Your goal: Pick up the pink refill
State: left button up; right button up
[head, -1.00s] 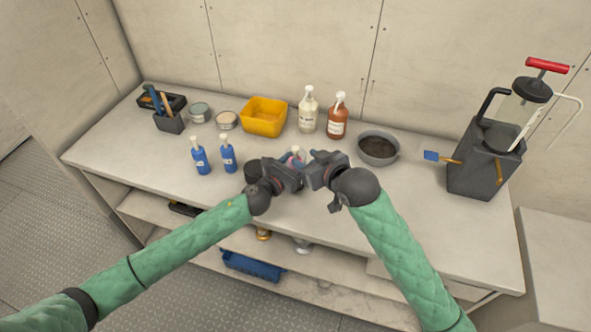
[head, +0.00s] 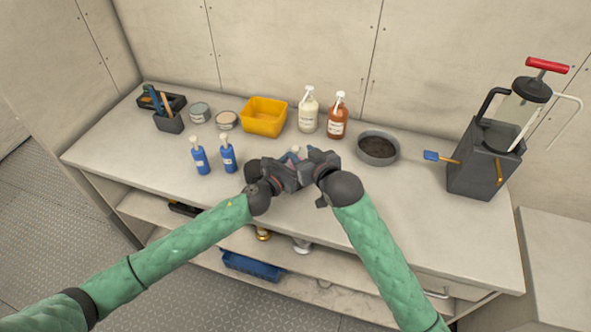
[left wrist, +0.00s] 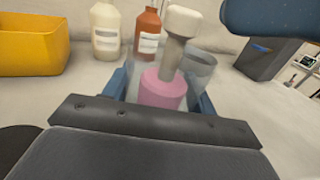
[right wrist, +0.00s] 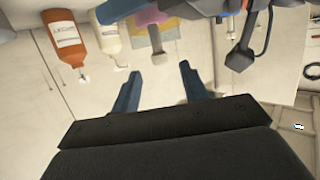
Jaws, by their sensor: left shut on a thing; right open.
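The pink refill (left wrist: 160,92) shows in the left wrist view as a pink body inside a clear, see-through container, with a beige pump-like top (left wrist: 174,35) above it. It stands between the blue fingers of my left gripper (left wrist: 165,98), which is shut on it. In the head view the grippers hide most of it; a bit of its pale top shows (head: 295,149). My right gripper (right wrist: 158,88) is open with nothing between its fingers, close beside the left gripper. A pink patch of the refill shows at the top of the right wrist view (right wrist: 150,15).
Two blue pump bottles (head: 200,160) (head: 228,158) stand left of the grippers. A yellow bin (head: 264,117), white bottle (head: 308,112), orange bottle (head: 338,118) and dark-filled bowl (head: 378,148) stand behind. A grey container (head: 482,165) is at right. The bench front is mostly clear.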

aim_at(297, 151)
jog(key=shift+f+x, duration=0.1)
jog(key=shift+x, duration=1.2)
jog(key=shift+f+x, duration=0.15)
jog(key=shift+x, duration=1.15)
grip_shut()
